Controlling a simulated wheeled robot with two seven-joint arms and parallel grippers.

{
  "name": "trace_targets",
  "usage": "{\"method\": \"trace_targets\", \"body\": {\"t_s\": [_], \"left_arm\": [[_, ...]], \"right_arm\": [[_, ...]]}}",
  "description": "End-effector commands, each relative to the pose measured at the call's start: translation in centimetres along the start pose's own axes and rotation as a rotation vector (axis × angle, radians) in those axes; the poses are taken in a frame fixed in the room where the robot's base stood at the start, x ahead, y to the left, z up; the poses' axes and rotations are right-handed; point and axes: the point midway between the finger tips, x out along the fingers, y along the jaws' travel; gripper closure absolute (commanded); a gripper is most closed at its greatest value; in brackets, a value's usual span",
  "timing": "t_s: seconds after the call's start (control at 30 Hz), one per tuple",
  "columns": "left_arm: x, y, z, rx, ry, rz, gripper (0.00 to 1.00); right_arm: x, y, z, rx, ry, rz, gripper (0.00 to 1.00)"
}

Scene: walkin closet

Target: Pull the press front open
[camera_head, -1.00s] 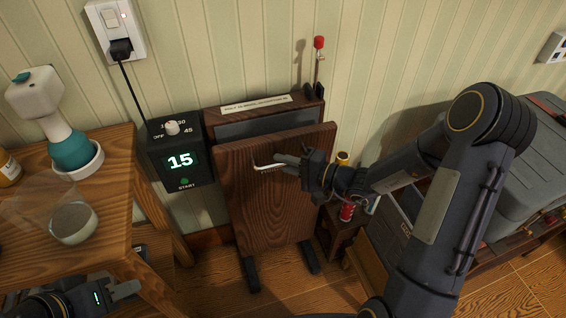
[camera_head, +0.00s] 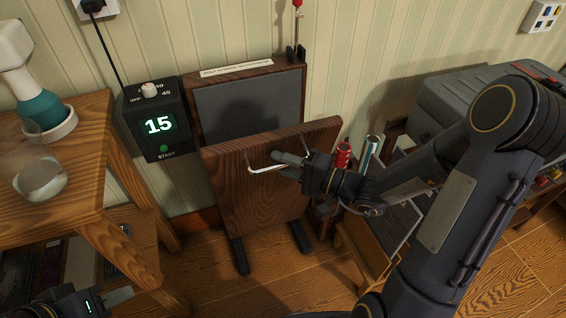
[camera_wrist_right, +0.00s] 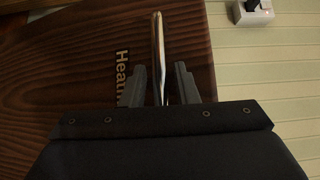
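The press front (camera_head: 257,200) is a brown wooden panel, tilted outward at its top from the press body (camera_head: 241,78), with a wide gap to the grey board behind. A pale metal bar handle (camera_head: 262,171) is on its face. My right gripper (camera_head: 284,165) is at this handle. In the right wrist view the handle (camera_wrist_right: 158,45) runs between the two fingers (camera_wrist_right: 161,78), with a narrow gap visible on each side. Lettering on the panel is partly hidden by a finger. My left gripper (camera_head: 120,296) is low at the left, away from the press; its finger spacing is unclear.
A black timer box (camera_head: 154,124) reading 15 is left of the press. A wooden stool (camera_head: 84,150) with a teal-and-white bottle (camera_head: 41,100) stands further left. Red and teal cans (camera_head: 343,155) and a grey case (camera_head: 455,90) are at the right. Floor (camera_head: 215,275) in front is clear.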

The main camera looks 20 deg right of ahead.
Motion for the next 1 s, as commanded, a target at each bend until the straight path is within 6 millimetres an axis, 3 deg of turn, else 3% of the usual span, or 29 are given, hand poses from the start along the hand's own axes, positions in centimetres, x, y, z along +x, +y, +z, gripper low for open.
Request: {"method": "trace_targets", "body": {"t_s": [0.33,0.7,1.0], "left_arm": [[-0.1,0.0,0.0,0.000,0.000,0.000,0.64],[-0.5,0.2,-0.3,0.000,0.000,0.000,0.64],[-0.6,0.3,-0.3,0.000,0.000,0.000,0.64]], "right_arm": [[-0.5,-0.2,-0.1,-0.002,0.002,-0.004,0.66],[-6.3,-0.1,-0.1,-0.001,0.005,-0.001,0.66],[-7.9,0.0,0.0,0.000,0.000,-0.002,0.66]]}}
